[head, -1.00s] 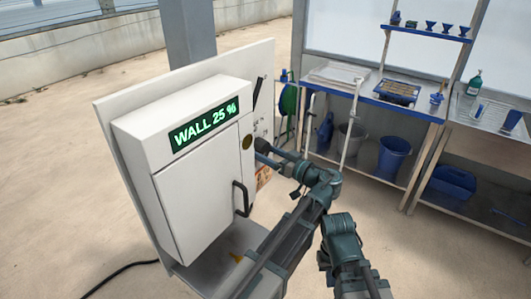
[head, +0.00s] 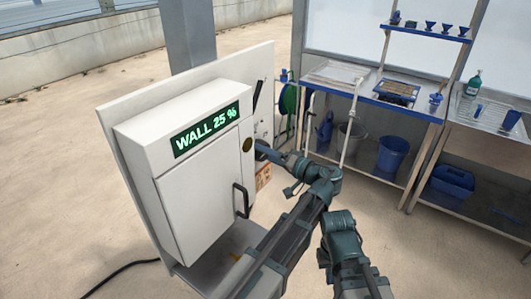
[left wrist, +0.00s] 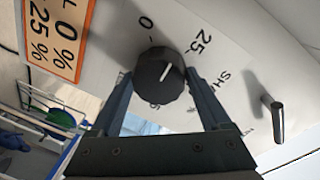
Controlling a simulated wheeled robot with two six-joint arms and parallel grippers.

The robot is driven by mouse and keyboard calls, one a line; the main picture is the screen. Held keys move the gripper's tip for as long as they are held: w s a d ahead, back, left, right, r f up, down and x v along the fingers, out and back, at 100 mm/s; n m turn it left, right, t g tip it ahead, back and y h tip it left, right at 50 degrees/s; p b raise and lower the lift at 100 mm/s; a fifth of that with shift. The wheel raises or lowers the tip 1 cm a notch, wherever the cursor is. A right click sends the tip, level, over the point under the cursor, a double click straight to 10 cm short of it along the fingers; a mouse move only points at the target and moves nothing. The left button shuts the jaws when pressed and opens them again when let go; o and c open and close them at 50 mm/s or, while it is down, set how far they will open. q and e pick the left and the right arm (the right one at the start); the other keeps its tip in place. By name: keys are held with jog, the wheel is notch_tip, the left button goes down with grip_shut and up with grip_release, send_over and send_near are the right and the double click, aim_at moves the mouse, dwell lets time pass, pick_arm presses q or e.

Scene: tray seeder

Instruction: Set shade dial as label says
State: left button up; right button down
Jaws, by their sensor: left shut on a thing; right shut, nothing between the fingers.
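A black round shade dial (left wrist: 160,75) with a white pointer line shows in the left wrist view. My left gripper (head: 260,149) is at the right side of the white cabinet (head: 195,190), its fingers on either side of the dial and shut on it. The pointer aims up and right, between the 0 and 25 marks, nearer 25. An orange label (left wrist: 56,38) beside the dial is partly cut off; "0 %" and "25 %" are readable. The cabinet display (head: 207,129) reads "WALL 25 %". My right gripper is out of view.
A dark lever (left wrist: 273,118) sticks out of the panel right of the dial in the left wrist view. The cabinet door has a black handle (head: 241,200). A bench (head: 420,108) with a tray and buckets stands at the right. Open floor lies between.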

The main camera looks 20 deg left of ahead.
pick_arm(q)
jog(key=shift+w+m+g, duration=0.1)
jog(key=shift+m+g, duration=0.2)
jog(key=shift+m, duration=1.9)
pick_arm(e)
jog(key=shift+r, duration=0.25)
pick_arm(q)
jog(key=o, duration=1.2)
jog(key=shift+d, duration=0.1)
